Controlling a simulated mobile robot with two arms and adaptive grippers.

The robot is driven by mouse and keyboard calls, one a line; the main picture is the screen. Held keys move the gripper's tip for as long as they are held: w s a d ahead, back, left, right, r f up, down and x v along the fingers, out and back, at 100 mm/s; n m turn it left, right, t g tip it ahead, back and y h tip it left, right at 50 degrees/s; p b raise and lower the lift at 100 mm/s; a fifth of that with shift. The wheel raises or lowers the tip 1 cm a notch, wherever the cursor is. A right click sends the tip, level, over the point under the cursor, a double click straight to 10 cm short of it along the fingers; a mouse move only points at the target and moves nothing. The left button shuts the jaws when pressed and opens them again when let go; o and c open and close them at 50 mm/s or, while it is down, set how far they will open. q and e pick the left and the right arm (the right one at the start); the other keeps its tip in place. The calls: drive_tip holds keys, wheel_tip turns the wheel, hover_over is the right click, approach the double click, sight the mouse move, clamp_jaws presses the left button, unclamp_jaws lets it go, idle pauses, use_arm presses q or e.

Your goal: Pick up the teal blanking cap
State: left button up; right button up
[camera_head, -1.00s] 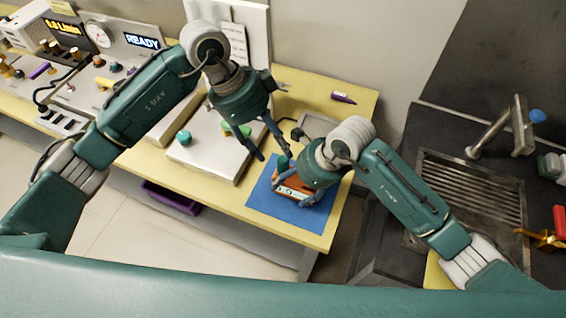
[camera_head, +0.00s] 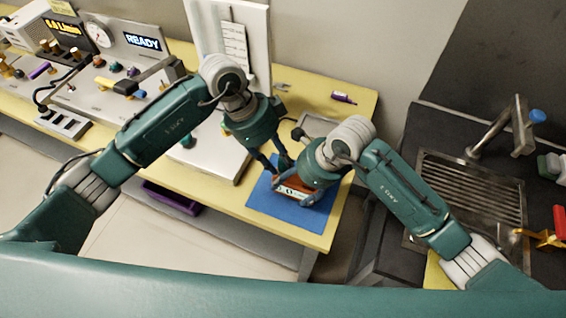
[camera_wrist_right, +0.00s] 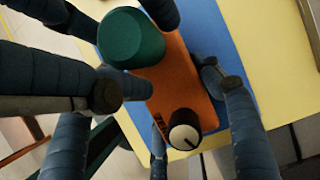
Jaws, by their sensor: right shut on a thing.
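The teal blanking cap (camera_wrist_right: 131,38) sits on one end of an orange box (camera_wrist_right: 178,75), which has a black-and-white knob at its other end. In the head view my grippers largely cover the cap. My left gripper (camera_head: 280,164) is low over the box, with its fingers spread around the cap; whether they touch it is unclear. My right gripper (camera_head: 295,192) is shut on the orange box, which also shows in the head view (camera_head: 296,185), with fingers on its opposite sides. The box is over a blue mat (camera_head: 262,203).
The yellow bench (camera_head: 220,199) carries a white panel (camera_head: 222,165) with another teal piece (camera_head: 187,142) on it. A purple marker (camera_head: 343,98) lies at the back. A dark sink unit (camera_head: 460,180) stands right. My two arms are close together over the mat.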

use_arm(q)
drive_tip(key=shift+w+d+r, duration=0.1)
drive_tip(key=shift+r, duration=0.05)
drive_tip(key=shift+c, duration=0.3)
use_arm(e)
drive_tip(key=shift+a, duration=0.1)
use_arm(q)
drive_tip(key=shift+r, duration=0.25)
wheel_tip(320, 180, up, 3)
drive_tip(key=shift+r, duration=0.15)
use_arm(e)
drive_tip(key=shift+s, duration=0.1)
use_arm(q)
drive_tip(key=a, duration=1.8)
drive_tip(key=shift+w+f, duration=0.25)
drive_tip(key=shift+w, duration=0.1)
drive_tip(key=shift+r, duration=2.3)
drive_tip(key=shift+r, duration=0.15)
